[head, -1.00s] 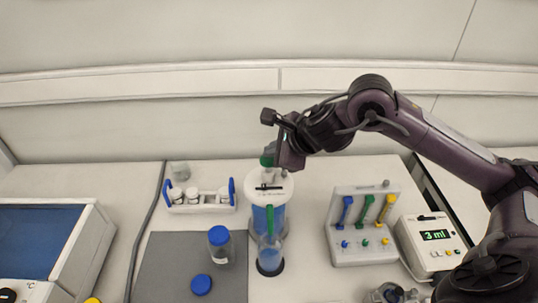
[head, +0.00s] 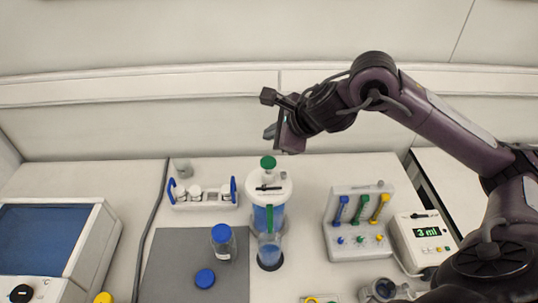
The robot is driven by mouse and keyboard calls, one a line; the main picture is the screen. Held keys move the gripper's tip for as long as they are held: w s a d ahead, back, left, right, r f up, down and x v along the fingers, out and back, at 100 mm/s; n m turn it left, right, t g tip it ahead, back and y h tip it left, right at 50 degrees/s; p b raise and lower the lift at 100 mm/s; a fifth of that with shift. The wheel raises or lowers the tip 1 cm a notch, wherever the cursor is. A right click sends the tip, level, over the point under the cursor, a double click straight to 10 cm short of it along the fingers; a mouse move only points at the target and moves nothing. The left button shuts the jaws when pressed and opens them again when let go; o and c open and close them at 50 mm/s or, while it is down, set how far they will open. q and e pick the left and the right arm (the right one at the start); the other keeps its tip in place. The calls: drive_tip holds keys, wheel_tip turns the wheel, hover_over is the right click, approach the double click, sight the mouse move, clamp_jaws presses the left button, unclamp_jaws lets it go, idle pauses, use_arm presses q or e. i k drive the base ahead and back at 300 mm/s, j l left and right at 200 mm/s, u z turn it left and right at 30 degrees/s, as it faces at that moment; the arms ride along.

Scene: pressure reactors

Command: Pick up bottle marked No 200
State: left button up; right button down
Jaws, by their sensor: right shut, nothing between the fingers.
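No number can be read on any bottle, so I cannot tell which is No 200. A clear bottle with a blue cap (head: 223,246) stands upright on the grey mat (head: 172,262). Several small white-capped bottles (head: 196,192) sit in a white rack (head: 203,205) with blue handles behind the mat. My right gripper (head: 272,136) is shut and empty, raised above the green knob of the white-topped reactor (head: 269,187) and apart from it. My left gripper is not in view.
A loose blue cap (head: 205,278) lies on the mat. A clear container (head: 184,168) stands behind the rack. Right of the reactor are a stand with coloured levers (head: 357,220) and a display box reading 3 ml (head: 424,238). A blue-windowed device (head: 48,240) fills the left.

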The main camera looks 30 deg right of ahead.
sight(270, 244)
drive_tip(key=k+j, duration=0.5)
drive_tip(key=k, duration=0.15)
drive_tip(key=k+j, duration=0.5)
drive_tip(key=k, duration=0.2)
